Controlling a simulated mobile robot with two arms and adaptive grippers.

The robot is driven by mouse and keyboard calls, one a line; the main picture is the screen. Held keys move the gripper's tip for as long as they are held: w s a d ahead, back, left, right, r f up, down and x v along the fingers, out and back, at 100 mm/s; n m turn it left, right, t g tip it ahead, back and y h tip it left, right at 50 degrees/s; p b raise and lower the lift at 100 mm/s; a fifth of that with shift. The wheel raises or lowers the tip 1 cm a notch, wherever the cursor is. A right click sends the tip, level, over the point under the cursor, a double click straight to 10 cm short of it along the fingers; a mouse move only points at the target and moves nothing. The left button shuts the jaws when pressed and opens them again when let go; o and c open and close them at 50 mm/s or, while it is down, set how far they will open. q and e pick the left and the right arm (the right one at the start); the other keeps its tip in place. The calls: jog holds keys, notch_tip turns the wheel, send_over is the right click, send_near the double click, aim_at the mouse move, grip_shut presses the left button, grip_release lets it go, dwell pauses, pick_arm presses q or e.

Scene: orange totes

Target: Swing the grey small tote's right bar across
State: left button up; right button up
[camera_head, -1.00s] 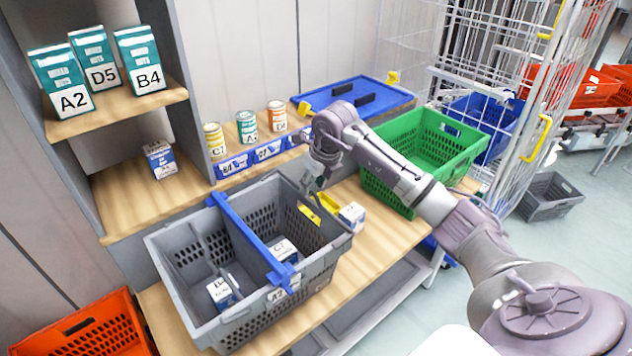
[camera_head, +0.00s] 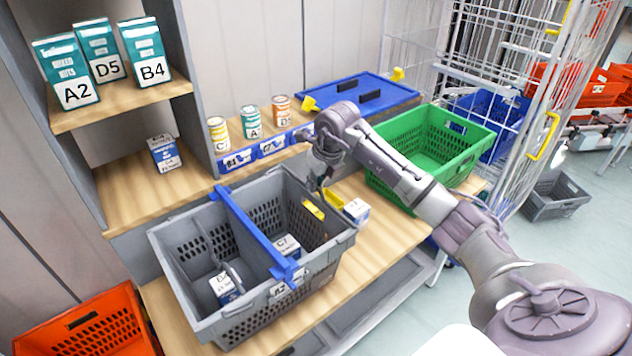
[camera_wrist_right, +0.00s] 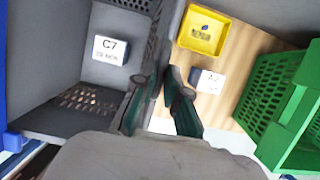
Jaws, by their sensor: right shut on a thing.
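The grey small tote (camera_head: 230,320) stands on the wooden bench in the head view, with a blue divider (camera_head: 252,231) across its middle. A grey bar (camera_head: 212,255) lies down inside its left part. The tote's right bar cannot be told apart clearly; it seems to be at the right rim, between my fingers. My right gripper (camera_head: 326,190) is at that right rim and shut on it. In the right wrist view the two dark fingers (camera_wrist_right: 164,88) close around the grey edge. A white-and-blue box marked C7 (camera_wrist_right: 108,48) lies in the tote's right part. My left gripper is not in view.
A yellow bin (camera_wrist_right: 204,33) and a small box (camera_head: 356,210) stand just right of the tote. A green crate (camera_head: 378,183) is further right. Cans (camera_head: 251,122) and a blue lid (camera_head: 325,92) are behind. An orange tote (camera_head: 95,335) is at the lower left.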

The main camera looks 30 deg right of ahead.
jog(key=shift+a+r+p, duration=0.35)
jog(key=shift+r, duration=0.1)
jog(key=shift+a, duration=0.3)
jog(key=shift+s, duration=0.1)
jog(key=shift+a+r, duration=0.1)
jog(key=shift+a+r+p, duration=0.25)
jog(key=shift+a+p, duration=0.1)
jog(key=shift+a, duration=0.5)
